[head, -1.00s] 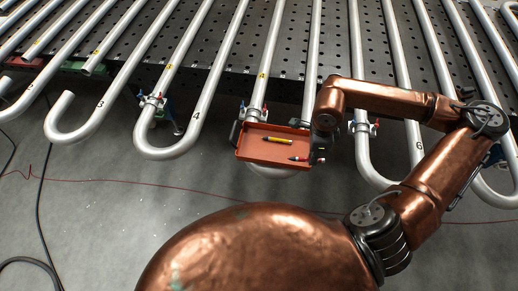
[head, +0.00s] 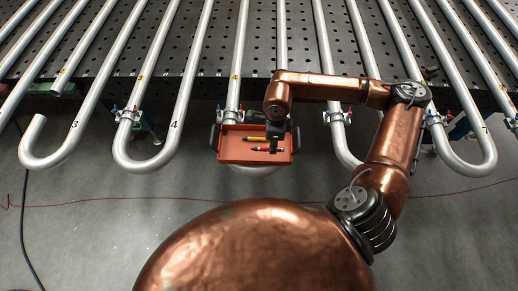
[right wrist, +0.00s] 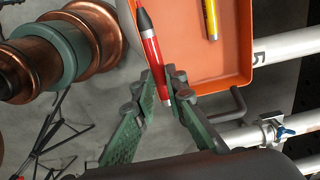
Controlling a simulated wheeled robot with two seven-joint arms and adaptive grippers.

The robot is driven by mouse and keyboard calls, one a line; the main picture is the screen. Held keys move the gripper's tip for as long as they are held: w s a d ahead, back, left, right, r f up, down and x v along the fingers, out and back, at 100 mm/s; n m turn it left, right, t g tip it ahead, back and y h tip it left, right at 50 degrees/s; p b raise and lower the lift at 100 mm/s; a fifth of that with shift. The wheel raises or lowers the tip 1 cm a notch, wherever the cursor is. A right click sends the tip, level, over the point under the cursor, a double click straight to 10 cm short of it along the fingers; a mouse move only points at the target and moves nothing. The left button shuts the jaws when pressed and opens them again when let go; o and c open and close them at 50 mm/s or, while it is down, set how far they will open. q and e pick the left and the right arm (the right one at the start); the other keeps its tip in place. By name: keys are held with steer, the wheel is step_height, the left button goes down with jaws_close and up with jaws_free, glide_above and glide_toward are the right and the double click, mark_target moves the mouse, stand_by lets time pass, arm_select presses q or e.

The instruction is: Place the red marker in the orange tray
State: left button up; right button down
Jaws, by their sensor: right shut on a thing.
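The orange tray (head: 231,154) hangs at the end of the pipes in the middle of the head view, and its floor fills the upper middle of the right wrist view (right wrist: 238,55). My right gripper (head: 275,150) is over the tray's right half. In the right wrist view its fingers (right wrist: 169,85) are closed around the lower part of the red marker (right wrist: 151,48), which has a dark tip. The red marker also shows over the tray in the head view (head: 262,149); whether it touches the floor I cannot tell. My left gripper is not in view.
A yellow marker (head: 256,138) lies in the tray, beside the red one; it also shows in the right wrist view (right wrist: 211,16). Dark handles flank the tray. Curved metal pipes (head: 145,163) with valves stand on both sides, before a perforated dark table.

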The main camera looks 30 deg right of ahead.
glide_above(260, 155)
steer(key=f, duration=0.3)
steer(key=f+p, duration=0.1)
steer(key=f, duration=0.1)
steer(key=shift+s+d+f, duration=0.2)
steer(key=shift+s, duration=0.05)
steer(key=f, duration=0.3)
steer(key=shift+w+a+f, duration=0.1)
steer(key=shift+w+a, duration=0.1)
steer(key=shift+w, duration=0.1)
steer(key=shift+f, duration=0.15)
steer(key=shift+f, duration=0.1)
steer(key=c, duration=2)
jaws_free()
steer(key=shift+o, duration=0.2)
